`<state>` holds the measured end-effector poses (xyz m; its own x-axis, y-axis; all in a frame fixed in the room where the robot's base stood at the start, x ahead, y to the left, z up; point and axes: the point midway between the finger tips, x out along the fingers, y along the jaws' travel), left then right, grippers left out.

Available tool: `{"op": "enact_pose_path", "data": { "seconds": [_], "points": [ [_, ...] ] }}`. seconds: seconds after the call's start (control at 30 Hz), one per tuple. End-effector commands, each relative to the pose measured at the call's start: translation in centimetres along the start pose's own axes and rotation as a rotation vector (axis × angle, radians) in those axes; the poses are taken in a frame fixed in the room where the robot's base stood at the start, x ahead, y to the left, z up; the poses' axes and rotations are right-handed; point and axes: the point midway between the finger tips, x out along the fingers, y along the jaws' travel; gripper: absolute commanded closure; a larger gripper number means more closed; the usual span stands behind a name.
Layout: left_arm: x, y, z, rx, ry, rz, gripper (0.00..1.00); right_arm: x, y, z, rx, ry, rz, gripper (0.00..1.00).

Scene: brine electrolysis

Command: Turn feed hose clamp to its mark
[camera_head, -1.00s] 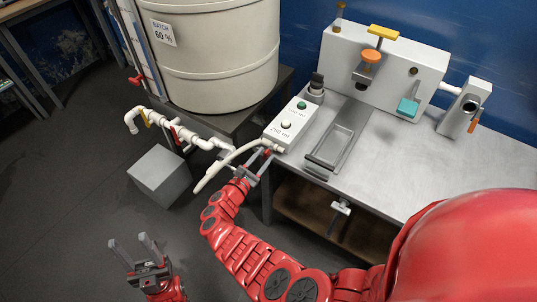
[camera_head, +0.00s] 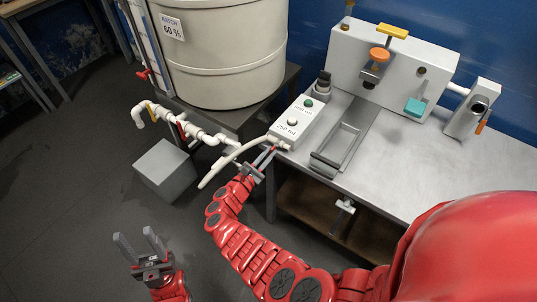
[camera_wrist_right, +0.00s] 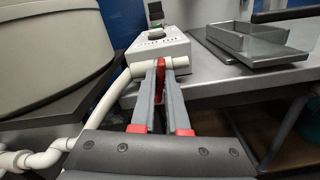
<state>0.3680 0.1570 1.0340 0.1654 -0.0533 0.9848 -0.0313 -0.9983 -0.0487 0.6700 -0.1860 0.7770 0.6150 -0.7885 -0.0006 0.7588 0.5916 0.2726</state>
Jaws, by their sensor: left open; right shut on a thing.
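The feed hose (camera_head: 232,157) is a pale curved tube running left from the front end of a white dosing box (camera_head: 299,121). A small red clamp (camera_wrist_right: 160,72) sits at the hose's joint near that box in the right wrist view. My right gripper (camera_head: 264,158) is shut on the red clamp, its two grey fingers on either side of it; it also shows in the wrist view (camera_wrist_right: 160,80). The clamp's mark cannot be made out. My left gripper (camera_head: 140,245) is open and empty, low over the floor at the left.
A large cream tank (camera_head: 222,55) stands behind the hose. White pipes with valves (camera_head: 185,128) run below it, above a grey block (camera_head: 165,170). A metal tray (camera_head: 342,145) lies on the bench (camera_head: 395,165), right of the dosing box. Open floor surrounds my left gripper.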

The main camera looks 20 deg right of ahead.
Motion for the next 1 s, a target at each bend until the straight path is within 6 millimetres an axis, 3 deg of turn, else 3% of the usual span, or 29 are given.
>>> {"op": "enact_pose_path", "data": {
  "seconds": [0.47,1.0],
  "points": [
    [-3.5,0.2,0.6,0.000,0.000,0.000,0.50,0.0,-0.3,-0.5,0.367,-0.001,0.001,1.00],
    [-10.3,0.5,1.7,0.000,0.000,0.000,0.50,0.0,-0.7,-0.9,0.860,-0.001,0.000,1.00]
  ]
}}
